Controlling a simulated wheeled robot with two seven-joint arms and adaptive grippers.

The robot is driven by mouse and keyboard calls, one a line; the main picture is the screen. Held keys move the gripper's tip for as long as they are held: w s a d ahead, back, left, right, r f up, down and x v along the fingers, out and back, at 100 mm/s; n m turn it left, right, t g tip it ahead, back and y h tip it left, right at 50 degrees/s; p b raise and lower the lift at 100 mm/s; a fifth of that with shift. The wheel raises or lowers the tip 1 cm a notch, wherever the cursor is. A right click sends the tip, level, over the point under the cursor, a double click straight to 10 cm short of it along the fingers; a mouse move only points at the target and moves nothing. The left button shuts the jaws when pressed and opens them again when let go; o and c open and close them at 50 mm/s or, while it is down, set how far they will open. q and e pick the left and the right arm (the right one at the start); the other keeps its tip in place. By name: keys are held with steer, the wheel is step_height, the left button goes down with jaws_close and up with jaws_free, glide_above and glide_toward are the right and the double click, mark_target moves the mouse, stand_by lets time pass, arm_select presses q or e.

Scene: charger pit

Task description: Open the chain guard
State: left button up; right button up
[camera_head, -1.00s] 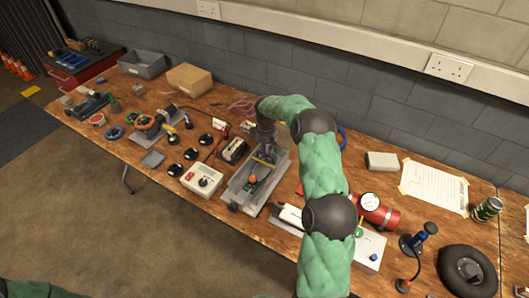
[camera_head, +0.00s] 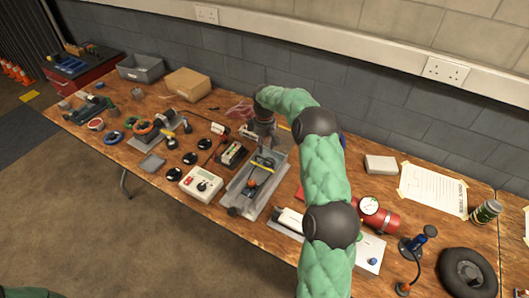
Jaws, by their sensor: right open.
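A long grey metal unit (camera_head: 240,202), which I take to be the chain guard assembly, sits on the wooden bench near the middle. It has a yellow bar (camera_head: 263,164) across its far part and a small orange-red part (camera_head: 252,183) inside. Whether its cover is open is too small to tell. My right gripper (camera_head: 259,141) points down at the far end of this unit, open, with nothing seen between its fingers. Its fingertips are small, and contact with the unit cannot be made out. My left gripper is out of view.
A battery-like block (camera_head: 232,153) and a white meter (camera_head: 201,184) stand close on the left. A red gauge cylinder (camera_head: 380,214), a white box (camera_head: 381,164) and a black wheel (camera_head: 467,272) lie to the right. My right arm hides part of the bench.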

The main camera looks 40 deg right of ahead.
step_height(320, 180, up, 6)
steer(key=shift+f, duration=0.1)
stand_by(0.6)
